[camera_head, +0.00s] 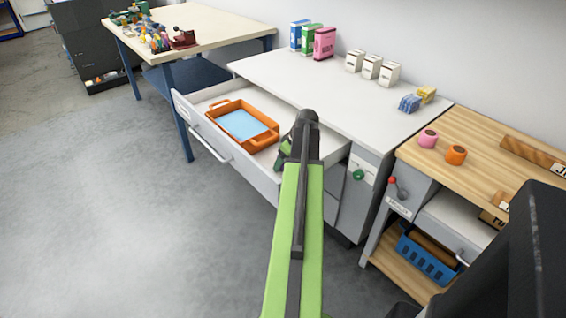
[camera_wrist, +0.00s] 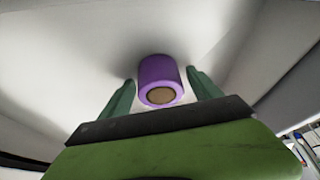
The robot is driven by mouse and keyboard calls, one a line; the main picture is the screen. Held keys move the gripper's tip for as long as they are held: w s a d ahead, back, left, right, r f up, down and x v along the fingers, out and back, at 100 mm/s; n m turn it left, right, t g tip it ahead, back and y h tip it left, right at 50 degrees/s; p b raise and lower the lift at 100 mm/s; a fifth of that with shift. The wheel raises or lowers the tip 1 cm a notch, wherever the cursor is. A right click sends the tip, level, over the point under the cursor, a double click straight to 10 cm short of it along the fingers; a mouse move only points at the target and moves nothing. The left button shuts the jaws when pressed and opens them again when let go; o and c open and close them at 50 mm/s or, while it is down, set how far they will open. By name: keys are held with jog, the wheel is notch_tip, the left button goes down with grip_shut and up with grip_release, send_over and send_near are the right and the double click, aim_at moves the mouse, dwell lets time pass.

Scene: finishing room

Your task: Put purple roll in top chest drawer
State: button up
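The purple roll (camera_wrist: 158,80) sits on a pale surface that looks like a drawer floor, between the fingertips in the wrist view. My gripper (camera_wrist: 160,88) is open around it, with a narrow gap showing at each side. In the head view my gripper (camera_head: 284,157) reaches into the right part of the wide open drawer (camera_head: 207,130) under the white worktop. The roll is hidden there behind my arm. I cannot tell from the labels whether this is the top chest drawer.
An orange tray (camera_head: 272,138) with a blue sheet lies in the drawer's left part. Pink (camera_head: 428,138) and orange (camera_head: 455,155) rolls stand on the wooden top at right. A blue basket (camera_head: 428,262) sits on the shelf below. Floor at left is clear.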

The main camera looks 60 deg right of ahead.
jog(key=shift+r, duration=0.1)
jog(key=shift+r+p, duration=0.25)
jog(key=shift+p, duration=0.1)
jog(key=p+v, duration=1)
jog(key=v, duration=0.1)
jog(key=shift+s+r+p, duration=0.15)
jog(key=shift+r+p, duration=0.15)
jog(key=shift+p, duration=0.05)
